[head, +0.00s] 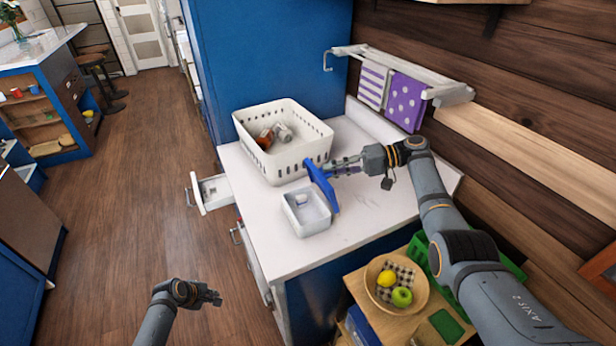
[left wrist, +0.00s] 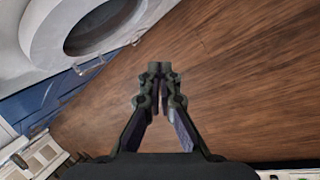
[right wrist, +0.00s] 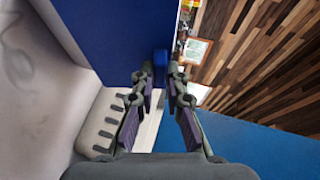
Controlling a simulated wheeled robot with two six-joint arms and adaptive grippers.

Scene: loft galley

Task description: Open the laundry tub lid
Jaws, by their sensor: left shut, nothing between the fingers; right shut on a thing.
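The laundry tub (head: 306,222) is a small white open-topped box on the white counter. A small pale item shows inside it. Its blue lid (head: 323,188) stands steeply tilted along the tub's right side, clear of the opening. I cannot tell whether it touches the rim. My right gripper (head: 337,169) is shut on the lid from the right; in the right wrist view, the fingertips (right wrist: 161,78) meet at a blue piece. My left gripper (head: 217,298) is shut and empty, low above the wooden floor; its fingertips touch in the left wrist view (left wrist: 160,68).
A white laundry basket (head: 290,163) with several items stands behind the tub. An open drawer (head: 210,192) juts out left of the counter. A rack with purple towels (head: 406,102) hangs on the wall. A fruit bowl (head: 397,284) stands on a lower shelf in front. The counter's front right is clear.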

